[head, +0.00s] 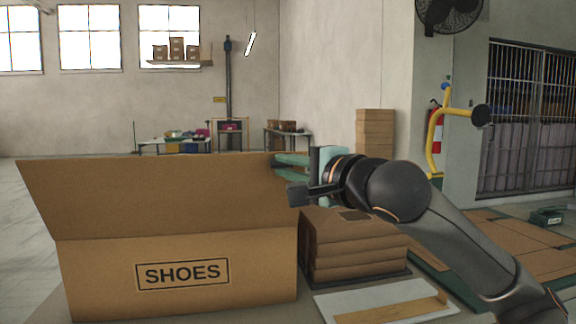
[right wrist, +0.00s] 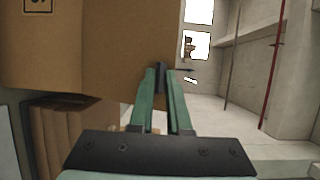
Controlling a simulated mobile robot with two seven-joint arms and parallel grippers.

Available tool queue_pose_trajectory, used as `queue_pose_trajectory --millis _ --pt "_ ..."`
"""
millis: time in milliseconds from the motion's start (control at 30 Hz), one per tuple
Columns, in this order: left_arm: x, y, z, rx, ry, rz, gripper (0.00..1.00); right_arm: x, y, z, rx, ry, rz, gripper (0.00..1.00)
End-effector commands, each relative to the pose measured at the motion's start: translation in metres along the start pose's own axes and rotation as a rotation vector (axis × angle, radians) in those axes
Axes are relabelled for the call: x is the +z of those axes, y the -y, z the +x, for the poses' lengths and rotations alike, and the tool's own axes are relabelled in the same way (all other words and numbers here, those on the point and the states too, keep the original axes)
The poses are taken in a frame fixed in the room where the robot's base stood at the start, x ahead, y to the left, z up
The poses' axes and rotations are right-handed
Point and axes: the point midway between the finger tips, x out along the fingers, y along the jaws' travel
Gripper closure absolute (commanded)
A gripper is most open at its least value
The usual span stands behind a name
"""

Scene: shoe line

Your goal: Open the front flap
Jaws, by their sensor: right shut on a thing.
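A brown cardboard box (head: 110,285) with a "SHOES" label stands at the left of the head view. Its front flap (head: 150,195) stands up from the fold above the label and hides the inside of the box. My right gripper (head: 281,166) is at the flap's right edge, near its top corner, and its green fingers are shut on the flap. In the right wrist view, the fingertips (right wrist: 160,78) meet the edge of the flap (right wrist: 125,50). My left gripper is not in view.
A stack of folded brown cartons (head: 350,250) lies right of the box, close below my right arm. A white sheet with a cardboard strip (head: 390,308) lies in front of it. A yellow stand (head: 433,140) and taller carton stack (head: 375,135) are farther back.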

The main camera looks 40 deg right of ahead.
Motion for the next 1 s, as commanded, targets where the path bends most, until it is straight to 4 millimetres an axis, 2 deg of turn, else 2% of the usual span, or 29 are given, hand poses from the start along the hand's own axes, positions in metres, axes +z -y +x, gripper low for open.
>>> queue_pose_trajectory --millis 33,100,133,300,667,767,1000 --pt "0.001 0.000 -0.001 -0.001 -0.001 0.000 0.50 -0.001 -0.012 0.004 0.038 -0.005 0.004 1.00" --pt "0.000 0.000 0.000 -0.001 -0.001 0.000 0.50 -0.001 -0.012 0.004 0.038 -0.005 0.004 1.00" --pt "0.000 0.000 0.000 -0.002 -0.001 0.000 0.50 -0.001 -0.013 0.004 0.038 -0.005 0.004 0.81" --pt "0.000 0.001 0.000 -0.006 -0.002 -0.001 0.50 -0.001 -0.012 0.004 0.036 -0.006 0.003 0.62" --pt "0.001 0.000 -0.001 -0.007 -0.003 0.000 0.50 -0.001 -0.009 -0.003 0.027 -0.006 0.001 0.62" --pt "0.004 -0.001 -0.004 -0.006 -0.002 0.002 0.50 -0.002 -0.009 -0.016 0.024 -0.007 -0.002 0.62" --pt "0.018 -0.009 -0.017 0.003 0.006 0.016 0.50 -0.002 -0.009 -0.063 0.016 -0.010 -0.003 0.62"
